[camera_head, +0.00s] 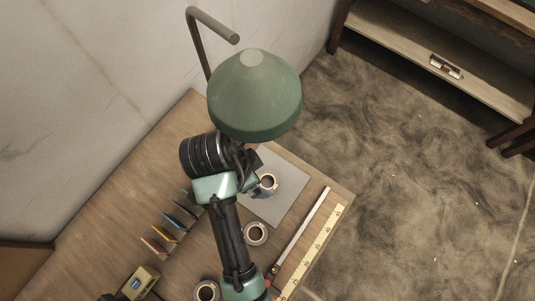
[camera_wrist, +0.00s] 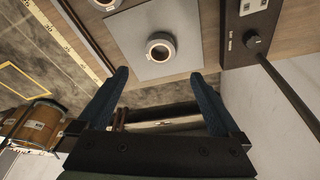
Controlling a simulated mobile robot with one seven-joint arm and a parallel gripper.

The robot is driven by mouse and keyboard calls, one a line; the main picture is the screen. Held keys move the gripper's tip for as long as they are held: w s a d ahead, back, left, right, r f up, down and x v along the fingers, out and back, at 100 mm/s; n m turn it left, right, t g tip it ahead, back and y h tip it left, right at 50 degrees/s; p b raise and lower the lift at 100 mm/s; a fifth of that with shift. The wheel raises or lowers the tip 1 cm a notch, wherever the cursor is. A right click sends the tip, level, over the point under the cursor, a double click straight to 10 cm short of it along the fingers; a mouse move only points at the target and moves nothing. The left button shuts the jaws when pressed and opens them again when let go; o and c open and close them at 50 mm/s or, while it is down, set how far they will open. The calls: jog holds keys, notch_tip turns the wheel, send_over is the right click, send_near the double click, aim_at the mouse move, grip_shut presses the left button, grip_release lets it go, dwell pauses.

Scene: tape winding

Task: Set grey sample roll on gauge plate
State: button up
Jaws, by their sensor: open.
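The grey sample roll (camera_head: 268,181), a ring with a brown core, sits on the flat grey gauge plate (camera_head: 289,204). In the wrist view the roll (camera_wrist: 160,38) lies flat near the middle of the plate (camera_wrist: 127,43), clear of its edges. My gripper (camera_wrist: 158,76) is open, with its two blue fingers spread and nothing between them. The roll shows beyond the fingertips, apart from them in the picture. In the head view my arm and wrist cover the plate's left part, and the fingers are mostly hidden beside the roll.
Another roll (camera_head: 256,233) lies in front of the plate, and a further one (camera_head: 207,291) is near the bottom edge. A yellow ruler (camera_head: 314,250) lies along the table's right edge. A green lamp (camera_head: 255,98) overhangs the back. Coloured cards (camera_head: 179,218) stand left of my arm.

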jog(key=p+x, duration=0.1)
jog(key=x, duration=1)
jog(key=shift+c, duration=0.3)
jog(key=c, duration=1.3)
jog(key=shift+c, duration=0.2)
jog(key=shift+r, duration=0.1)
